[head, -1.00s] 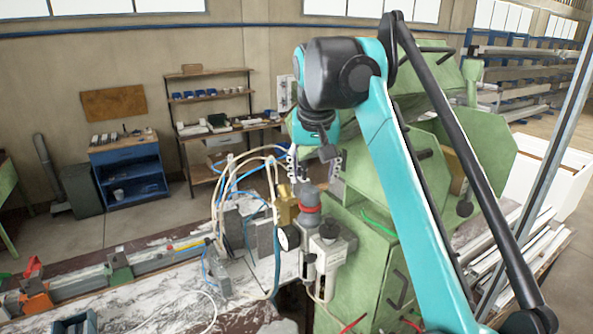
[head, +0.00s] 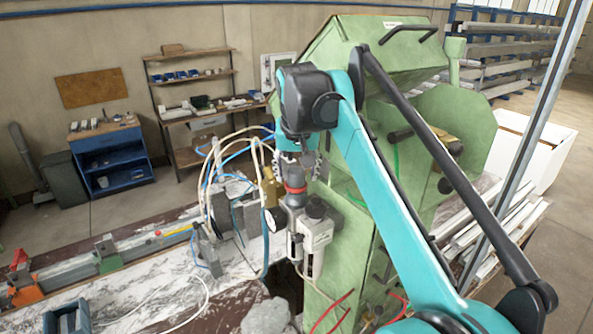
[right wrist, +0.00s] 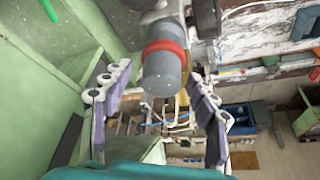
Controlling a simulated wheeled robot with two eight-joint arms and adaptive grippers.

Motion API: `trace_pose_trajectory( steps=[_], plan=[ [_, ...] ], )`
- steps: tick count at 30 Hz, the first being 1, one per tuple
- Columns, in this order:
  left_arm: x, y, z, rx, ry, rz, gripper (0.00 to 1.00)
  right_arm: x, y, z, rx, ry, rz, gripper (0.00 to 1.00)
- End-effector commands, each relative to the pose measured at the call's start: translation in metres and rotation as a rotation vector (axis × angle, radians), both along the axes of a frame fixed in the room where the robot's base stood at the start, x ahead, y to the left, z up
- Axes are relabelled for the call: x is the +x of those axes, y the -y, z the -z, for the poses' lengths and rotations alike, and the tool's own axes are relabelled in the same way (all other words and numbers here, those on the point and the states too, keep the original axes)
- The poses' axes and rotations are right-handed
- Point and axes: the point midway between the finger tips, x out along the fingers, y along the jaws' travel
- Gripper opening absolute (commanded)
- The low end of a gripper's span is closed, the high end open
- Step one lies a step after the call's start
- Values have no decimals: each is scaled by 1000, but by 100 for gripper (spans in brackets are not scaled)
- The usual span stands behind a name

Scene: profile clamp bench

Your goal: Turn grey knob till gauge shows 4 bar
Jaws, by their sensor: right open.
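The grey knob (head: 295,177), with a red ring below it, stands on top of the regulator (head: 314,236) at the machine's near left corner. The gauge (head: 271,220) sticks out to the left of the regulator. It is seen nearly edge-on and its reading is not legible. My right gripper (head: 298,170) is open and points down just over the knob, fingers to either side. In the right wrist view the grey knob (right wrist: 162,76) shows between the open fingertips of my right gripper (right wrist: 158,80), with gaps on both sides. My left gripper is not in view.
The green machine (head: 345,250) stands close to the right of the regulator. White and blue hoses (head: 205,170) loop over valve blocks on the left. A long profile rail (head: 150,245) lies on the bench (head: 150,290). Shelves and a blue cabinet (head: 112,160) stand farther back.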

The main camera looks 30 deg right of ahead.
Motion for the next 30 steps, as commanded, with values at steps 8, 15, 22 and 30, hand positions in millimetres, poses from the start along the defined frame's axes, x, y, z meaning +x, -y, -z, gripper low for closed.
trace_pose_trajectory(
  steps=[8,15,22,30],
  plan=[
    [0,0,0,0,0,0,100,0,0,0,0,0,0,14],
    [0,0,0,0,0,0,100,0,0,0,0,0,-23,9],
    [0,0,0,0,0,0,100,0,1,0,1,-1,-202,9],
    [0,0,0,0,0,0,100,0,0,0,0,0,-282,9]
  ],
)
